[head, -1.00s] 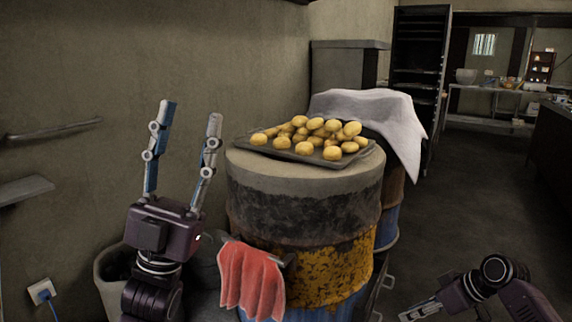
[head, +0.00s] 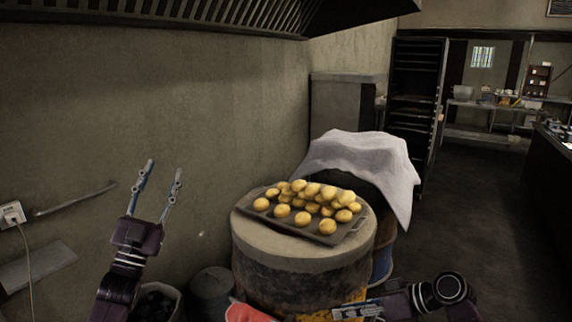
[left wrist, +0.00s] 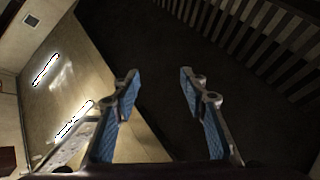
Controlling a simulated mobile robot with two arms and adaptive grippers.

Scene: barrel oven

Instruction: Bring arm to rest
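My left gripper (head: 160,186) points upward at the left of the head view, in front of the wall. Its two fingers are apart with nothing between them. The left wrist view also shows this gripper (left wrist: 158,85) open and empty, against the dark hood above. My right gripper (head: 345,312) is low at the bottom of the head view, in front of the barrel. It lies sideways, pointing left, and I cannot tell how far its fingers are apart.
A barrel oven (head: 290,265) carries a dark tray (head: 327,238) heaped with yellow-brown buns (head: 303,226). A white cloth (head: 360,160) drapes behind it. A range hood (head: 200,15) overhangs the wall. Open floor (head: 465,220) lies right.

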